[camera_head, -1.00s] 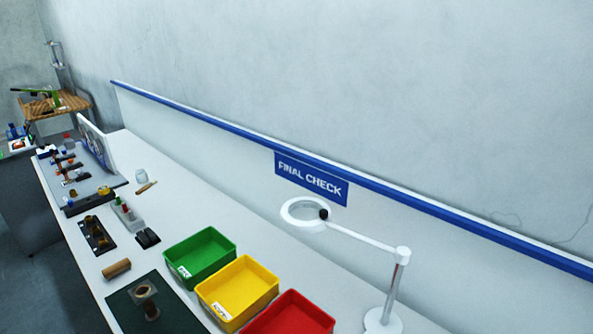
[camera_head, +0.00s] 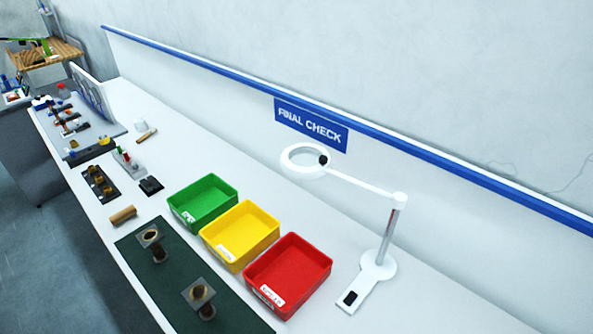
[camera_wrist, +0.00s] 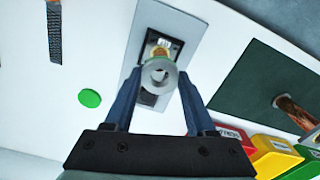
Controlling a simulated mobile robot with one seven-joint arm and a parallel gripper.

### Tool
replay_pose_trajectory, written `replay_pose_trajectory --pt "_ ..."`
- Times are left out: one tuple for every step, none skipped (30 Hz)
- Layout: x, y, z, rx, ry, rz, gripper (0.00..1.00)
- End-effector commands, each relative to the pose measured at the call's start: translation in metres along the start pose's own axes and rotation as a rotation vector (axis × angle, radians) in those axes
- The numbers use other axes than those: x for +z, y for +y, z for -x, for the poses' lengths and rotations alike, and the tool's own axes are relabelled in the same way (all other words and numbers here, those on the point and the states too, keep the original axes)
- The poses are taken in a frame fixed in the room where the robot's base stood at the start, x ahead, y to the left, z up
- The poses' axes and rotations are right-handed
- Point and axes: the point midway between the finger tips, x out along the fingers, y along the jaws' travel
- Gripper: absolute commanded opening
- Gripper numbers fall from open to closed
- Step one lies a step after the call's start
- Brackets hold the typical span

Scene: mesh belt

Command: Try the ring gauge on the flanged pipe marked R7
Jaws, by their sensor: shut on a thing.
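In the wrist view, the two blue fingers of my gripper (camera_wrist: 156,84) are shut on a grey ring (camera_wrist: 171,77), which looks like the ring gauge. Whether the ring touches the block I cannot tell. In the head view, two flanged pipes stand upright on the dark green mat, one farther back (camera_head: 151,240) and one nearer (camera_head: 198,295). No R7 mark is readable on either. My gripper is not visible in the head view.
Green (camera_head: 203,201), yellow (camera_head: 240,235) and red (camera_head: 288,275) bins stand right of the green mat (camera_head: 150,277). A magnifier lamp (camera_head: 377,268) stands beyond them. A brown cylinder (camera_head: 123,215) lies near the front edge. A black tray (camera_head: 100,184) holds small brown parts.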

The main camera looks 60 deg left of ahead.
Motion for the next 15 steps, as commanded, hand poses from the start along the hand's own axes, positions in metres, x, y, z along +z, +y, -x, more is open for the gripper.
replay_pose_trajectory --pt "0.000 0.000 0.006 0.000 0.002 0.000 0.00" --pt "0.000 0.000 0.008 0.000 0.001 0.000 0.00" --pt "0.000 0.000 0.011 0.000 0.002 0.000 0.00" --pt "0.000 0.000 0.014 0.000 0.002 0.000 0.00" --pt "0.000 0.000 0.016 0.000 0.002 0.000 0.00" --pt "0.000 0.000 0.019 0.000 0.001 0.000 0.00" --pt "0.000 0.000 0.021 0.000 0.002 0.000 0.00" --pt "-0.001 0.000 0.023 0.000 0.003 0.000 0.00" --pt "0.000 0.000 0.026 0.000 0.002 0.000 0.00" --pt "0.000 0.000 0.029 0.000 0.001 0.000 0.00" --pt "-0.001 0.000 0.031 0.000 0.002 0.000 0.00" --pt "-0.001 0.000 0.034 0.000 0.002 0.000 0.00" --pt "0.000 0.000 0.036 0.000 0.001 0.000 0.00" --pt "0.000 0.000 0.038 0.000 0.001 0.000 0.00" --pt "0.000 0.000 0.041 0.000 0.002 0.000 0.00"
